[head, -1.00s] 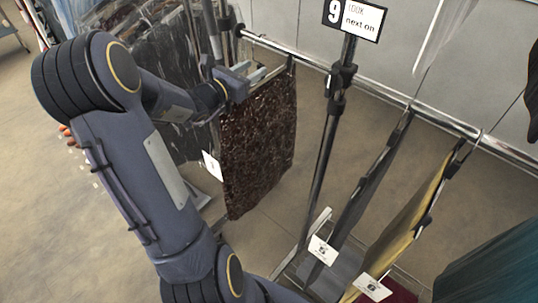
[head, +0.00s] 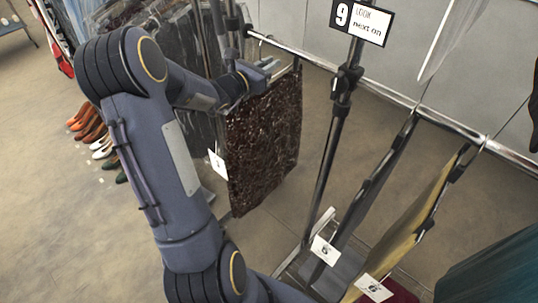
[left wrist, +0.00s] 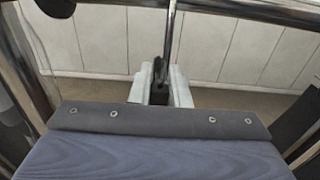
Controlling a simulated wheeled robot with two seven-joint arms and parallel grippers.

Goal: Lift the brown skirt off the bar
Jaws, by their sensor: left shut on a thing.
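The brown skirt (head: 265,145) is dark and mottled and hangs near the left end of the chrome bar (head: 400,98), with a white tag (head: 217,163) at its left edge. My left gripper (head: 268,76) is at the skirt's top edge, below the bar. In the left wrist view its fingers (left wrist: 160,88) are shut on a black part of the skirt's hanger, and a thin metal stem (left wrist: 171,35) rises from there. I cannot tell whether the hook rests on the bar. My right gripper is not in view.
A black post with a number 9 sign (head: 360,18) stands just right of the skirt. A grey garment (head: 365,190) and a yellow one (head: 415,225) hang further right. Packed dark clothes (head: 175,50) are behind my left arm. Shoes (head: 95,135) stand on the floor at left.

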